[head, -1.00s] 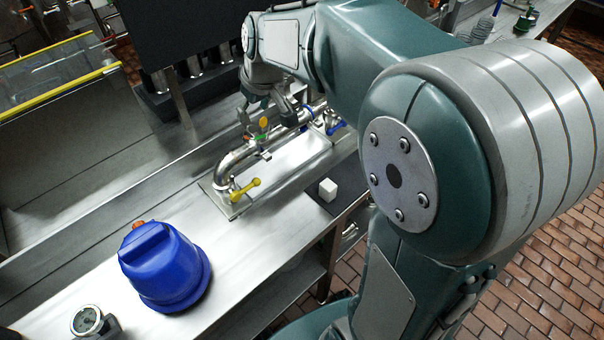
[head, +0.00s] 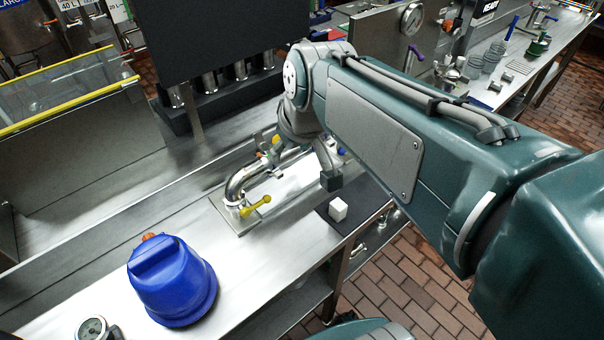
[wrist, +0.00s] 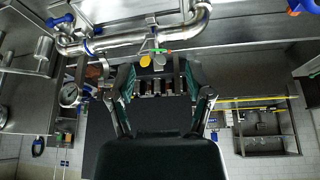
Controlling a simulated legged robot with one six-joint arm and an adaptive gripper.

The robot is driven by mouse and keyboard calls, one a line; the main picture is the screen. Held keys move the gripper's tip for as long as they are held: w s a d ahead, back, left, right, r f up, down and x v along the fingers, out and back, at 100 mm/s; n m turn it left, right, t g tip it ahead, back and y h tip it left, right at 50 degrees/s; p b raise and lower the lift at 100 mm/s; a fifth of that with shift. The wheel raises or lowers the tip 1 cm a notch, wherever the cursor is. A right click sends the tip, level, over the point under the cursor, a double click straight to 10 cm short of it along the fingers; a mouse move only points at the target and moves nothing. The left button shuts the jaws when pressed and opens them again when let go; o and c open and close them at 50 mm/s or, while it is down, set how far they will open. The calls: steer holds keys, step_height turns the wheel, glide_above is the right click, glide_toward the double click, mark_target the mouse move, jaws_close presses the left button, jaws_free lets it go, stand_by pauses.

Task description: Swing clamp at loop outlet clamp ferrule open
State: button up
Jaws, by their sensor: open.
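A bent steel pipe loop (head: 238,182) stands on a plate on the steel bench. A clamp with a yellow handle (head: 257,206) is at its near end, and a blue handle (head: 342,151) shows at the far end, partly hidden by my arm. I cannot tell which end is the outlet. In the wrist view the pipe (wrist: 125,42) runs across the top, with blue handles (wrist: 62,20) at the left. My gripper (wrist: 158,78) is open and empty, its fingers spread below the pipe. In the head view it is mostly hidden behind my wrist.
A blue container (head: 170,278) and a gauge (head: 92,329) stand at the near left of the bench. A white cube (head: 338,209) sits on a dark mat beside the loop. Yellow and orange tags (wrist: 145,61) hang by the pipe. A black panel (head: 215,35) stands behind.

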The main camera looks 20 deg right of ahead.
steer(key=s+f+m, duration=0.1)
steer(key=s+f, duration=0.2)
steer(key=s, duration=0.5)
steer(key=shift+s+d+h, duration=0.2)
steer(key=shift+s+h, duration=0.1)
steer(key=shift+r+m, duration=0.1)
steer(key=shift+m, duration=0.3)
steer(key=c, duration=0.6)
steer(key=shift+w+r+m+t, duration=0.1)
steer(key=shift+w+m+t, duration=0.2)
steer(key=shift+m, duration=0.1)
jaws_close()
steer(key=m+t+y, duration=0.1)
steer(key=m+y, duration=0.1)
steer(key=m, duration=3)
glide_toward(260, 138)
steer(key=x, duration=0.7)
